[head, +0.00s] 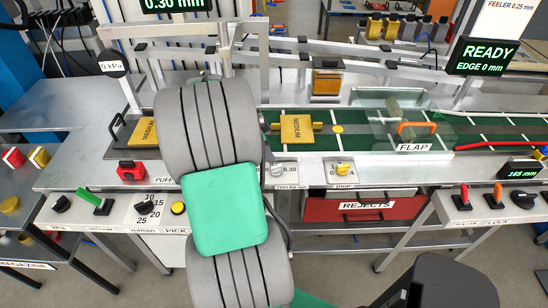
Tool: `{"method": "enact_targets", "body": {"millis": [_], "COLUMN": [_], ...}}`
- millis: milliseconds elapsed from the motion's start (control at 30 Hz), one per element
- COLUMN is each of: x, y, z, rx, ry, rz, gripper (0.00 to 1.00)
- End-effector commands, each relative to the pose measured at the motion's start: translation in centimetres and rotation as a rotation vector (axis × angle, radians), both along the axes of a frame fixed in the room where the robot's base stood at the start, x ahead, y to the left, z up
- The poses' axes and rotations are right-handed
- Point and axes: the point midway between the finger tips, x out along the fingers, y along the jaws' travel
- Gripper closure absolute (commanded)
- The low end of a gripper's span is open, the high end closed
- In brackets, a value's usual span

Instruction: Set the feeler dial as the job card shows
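The feeler dial (277,170) is a small knob on a pale plate on the front ledge, just right of my arm. The lettering below it seems to read FEELER, and its left side is close to or behind my arm. I cannot read its pointer. The job card (511,8) is a white panel at the top right, cut by the frame edge, reading FEELER 0.25 mm. A black display (176,5) at the top reads 0.30 mm. My grey and green arm fills the centre left. My gripper does not show.
A yellow knob (343,169) sits right of the feeler dial. A red mushroom button (131,170), a speed knob (146,209) and a yellow pick button (178,208) lie to the left. The red rejects drawer (365,208) is below.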

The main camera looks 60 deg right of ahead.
Motion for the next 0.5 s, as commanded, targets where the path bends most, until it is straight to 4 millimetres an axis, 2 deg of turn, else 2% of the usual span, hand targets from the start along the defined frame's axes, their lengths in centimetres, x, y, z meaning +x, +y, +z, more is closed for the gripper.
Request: {"method": "enact_targets", "body": {"millis": [300,500], "x": [-1.5,-1.8], "y": [-1.4,-1.9], "z": [-5.1,-6.9], "rx": [0.004,0.001], "ry": [0.001,-0.002], "rz": [0.001,0.004], "gripper": [0.66,0.66]}}
